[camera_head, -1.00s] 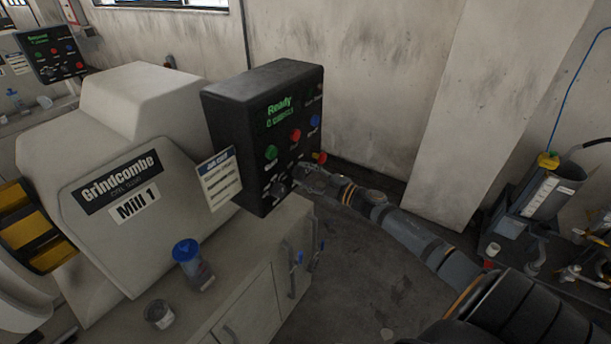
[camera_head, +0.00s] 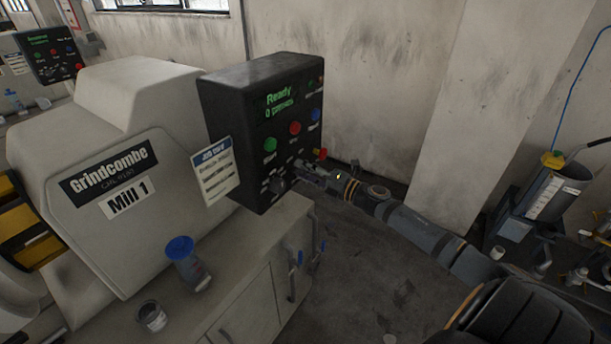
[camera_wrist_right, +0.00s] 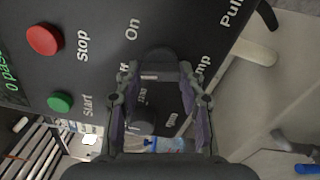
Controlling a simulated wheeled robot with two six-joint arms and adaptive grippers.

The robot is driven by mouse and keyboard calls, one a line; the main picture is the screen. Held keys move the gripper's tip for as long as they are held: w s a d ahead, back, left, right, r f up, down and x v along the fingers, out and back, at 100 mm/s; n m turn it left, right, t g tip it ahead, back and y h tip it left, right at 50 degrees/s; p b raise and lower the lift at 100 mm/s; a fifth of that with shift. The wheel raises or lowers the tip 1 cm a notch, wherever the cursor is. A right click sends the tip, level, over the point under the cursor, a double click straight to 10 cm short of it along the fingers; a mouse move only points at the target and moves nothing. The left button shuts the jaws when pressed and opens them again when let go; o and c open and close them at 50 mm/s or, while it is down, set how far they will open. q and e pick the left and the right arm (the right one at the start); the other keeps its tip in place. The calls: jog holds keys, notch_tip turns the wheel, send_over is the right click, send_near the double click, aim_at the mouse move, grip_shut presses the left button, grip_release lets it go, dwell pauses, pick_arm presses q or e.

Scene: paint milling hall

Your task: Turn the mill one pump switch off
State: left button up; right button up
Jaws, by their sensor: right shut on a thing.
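The black mill one control panel (camera_head: 222,137) stands on the bench beside the pale housing marked Mill 1 (camera_head: 128,205). Its green screen reads Ready. My right gripper (camera_head: 303,168) is at the lower part of the panel face. In the right wrist view my right gripper (camera_wrist_right: 160,75) is shut on a dark switch knob (camera_wrist_right: 159,60), beside a partly hidden label ending in "mp". "On" shows by it, and another label is mostly covered by a finger. The switch's exact angle is hard to tell. My left gripper is not in view.
A second dark knob (camera_wrist_right: 143,122) sits close to the fingers. A green Start button (camera_wrist_right: 60,102) and a red Stop button (camera_wrist_right: 44,39) are nearby.

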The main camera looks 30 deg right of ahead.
jog(key=shift+f+n+b, duration=0.1)
jog(key=shift+n+b, duration=0.35)
jog(key=shift+n, duration=0.85)
jog(key=o, duration=1.2)
jog(key=shift+c, duration=0.2)
